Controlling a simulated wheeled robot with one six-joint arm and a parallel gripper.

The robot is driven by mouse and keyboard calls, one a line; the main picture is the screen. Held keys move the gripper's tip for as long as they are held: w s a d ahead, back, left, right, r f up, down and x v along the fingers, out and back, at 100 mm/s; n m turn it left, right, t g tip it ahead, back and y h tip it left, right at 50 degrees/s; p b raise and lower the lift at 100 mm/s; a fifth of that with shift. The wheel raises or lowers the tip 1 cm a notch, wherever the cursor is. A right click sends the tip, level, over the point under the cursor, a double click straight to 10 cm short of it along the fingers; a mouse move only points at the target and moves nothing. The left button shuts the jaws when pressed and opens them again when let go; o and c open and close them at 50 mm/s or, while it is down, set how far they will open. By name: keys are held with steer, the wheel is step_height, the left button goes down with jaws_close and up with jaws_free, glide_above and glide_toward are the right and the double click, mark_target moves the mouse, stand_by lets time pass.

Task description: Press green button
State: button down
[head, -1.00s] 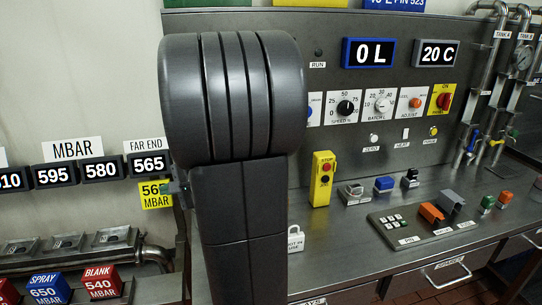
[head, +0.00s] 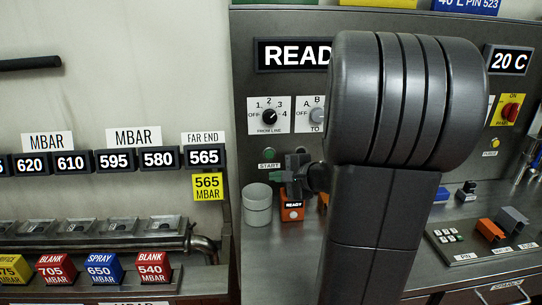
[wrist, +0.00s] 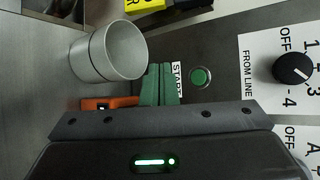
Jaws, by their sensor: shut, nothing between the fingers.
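The green button (head: 269,154) is a small round button above the START label on the grey panel. It also shows in the wrist view (wrist: 201,77), in a dark ring beside the sideways START label. My gripper (head: 298,162) is just right of the button in the head view, partly hidden by my arm. In the wrist view my green fingers (wrist: 160,73) are shut together and empty, left of the button and beside the label. They appear apart from the button, but I cannot tell the depth.
A grey cup (head: 257,208) stands on the bench below the button. A selector knob (head: 269,117) is above the button. My arm hides the panel's middle.

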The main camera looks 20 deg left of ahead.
mark_target(269, 154)
steer(key=w+a+p, duration=0.2)
steer(key=w+a, duration=0.1)
steer(key=w, duration=0.5)
steer(key=shift+a, duration=0.4)
stand_by(1.7)
steer(key=shift+w+a, duration=0.2)
steer(key=shift+w, duration=0.15)
steer(key=shift+w+a, duration=0.2)
steer(key=shift+w, duration=0.15)
stand_by(0.7)
stand_by(0.4)
steer(key=shift+s+d+b, duration=0.4)
steer(key=shift+s+b, duration=0.1)
steer(key=shift+s, duration=0.25)
